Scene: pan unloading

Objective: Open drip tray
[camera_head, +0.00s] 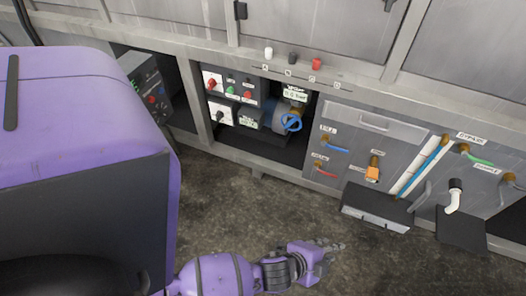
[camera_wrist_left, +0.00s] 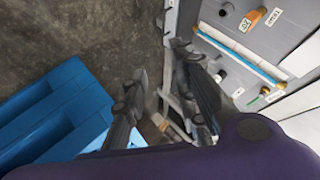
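Two dark trays project near the floor from the base of the grey panel in the head view. One tray (camera_head: 376,210) lies below the orange valve; another dark flat piece (camera_head: 461,229) lies below a white bent pipe. I cannot tell which one is the drip tray. My left gripper (camera_head: 335,250) is low over the floor, left of and nearer than both, apart from them. In the left wrist view its dark fingers (camera_wrist_left: 160,60) are spread, with nothing held between them. My right gripper is not in view.
The grey panel carries an orange valve (camera_head: 373,168), a white strip with a blue tube (camera_head: 424,167) and the white pipe (camera_head: 453,196). A blue pallet (camera_wrist_left: 55,115) lies at left in the left wrist view. Bare floor (camera_head: 230,215) lies before the panel.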

